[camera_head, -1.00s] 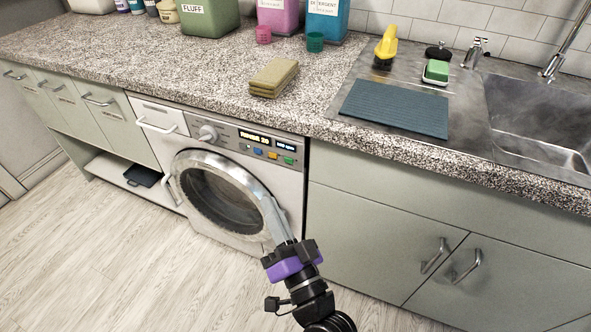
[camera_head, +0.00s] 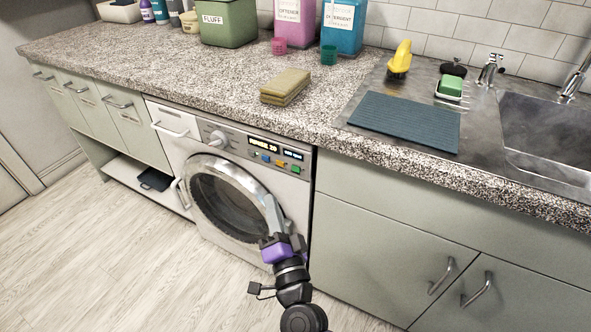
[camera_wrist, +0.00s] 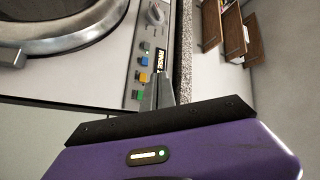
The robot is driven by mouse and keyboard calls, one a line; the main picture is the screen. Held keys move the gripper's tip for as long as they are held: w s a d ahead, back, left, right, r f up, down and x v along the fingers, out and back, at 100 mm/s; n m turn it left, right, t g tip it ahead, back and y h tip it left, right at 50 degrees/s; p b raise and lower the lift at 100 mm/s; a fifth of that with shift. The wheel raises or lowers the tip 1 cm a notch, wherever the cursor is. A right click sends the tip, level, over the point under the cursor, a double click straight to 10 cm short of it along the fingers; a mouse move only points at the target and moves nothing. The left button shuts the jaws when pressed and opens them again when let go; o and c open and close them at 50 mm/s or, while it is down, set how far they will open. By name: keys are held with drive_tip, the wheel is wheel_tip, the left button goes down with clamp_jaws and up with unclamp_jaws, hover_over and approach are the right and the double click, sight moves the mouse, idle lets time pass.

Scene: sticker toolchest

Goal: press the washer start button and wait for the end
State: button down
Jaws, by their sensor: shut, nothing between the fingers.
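The washer (camera_head: 186,146) is a white front-loader under the counter, with its round glass door (camera_head: 226,199) closed. Its control panel has a knob (camera_head: 217,138), a small lit display (camera_head: 263,144) and a row of coloured buttons, with a green button (camera_head: 295,169) at the right end. The wrist view also shows the green button (camera_wrist: 137,95), with yellow and blue ones beside it. My gripper (camera_head: 269,203) is shut and empty. In the head view it is in front of the door's right side, below the panel. In the wrist view its fingertips (camera_wrist: 158,82) appear beside the green button; contact cannot be told.
The granite counter (camera_head: 150,75) runs above the washer. It holds folded sponges or cloths (camera_head: 286,86), a blue drying mat (camera_head: 405,122) and detergent containers (camera_head: 342,30). Cabinet doors with handles (camera_head: 441,275) stand at the right. The wooden floor at the left is clear.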

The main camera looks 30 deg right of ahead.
sight(296, 169)
drive_tip(key=w+d+b, duration=0.2)
drive_tip(key=w+d, duration=0.3)
drive_tip(key=d, duration=0.2)
drive_tip(key=shift+b, duration=0.4)
idle(1.8)
drive_tip(key=shift+w+d, duration=0.25)
drive_tip(key=shift+d, duration=0.05)
drive_tip(key=shift+w+d, duration=0.2)
drive_tip(key=shift+d, duration=0.15)
idle(0.9)
drive_tip(key=shift+a, duration=0.15)
drive_tip(key=shift+s+a, duration=0.45)
drive_tip(key=shift+a, duration=0.1)
drive_tip(key=shift+s+a+p, duration=0.1)
drive_tip(key=shift+p, duration=0.25)
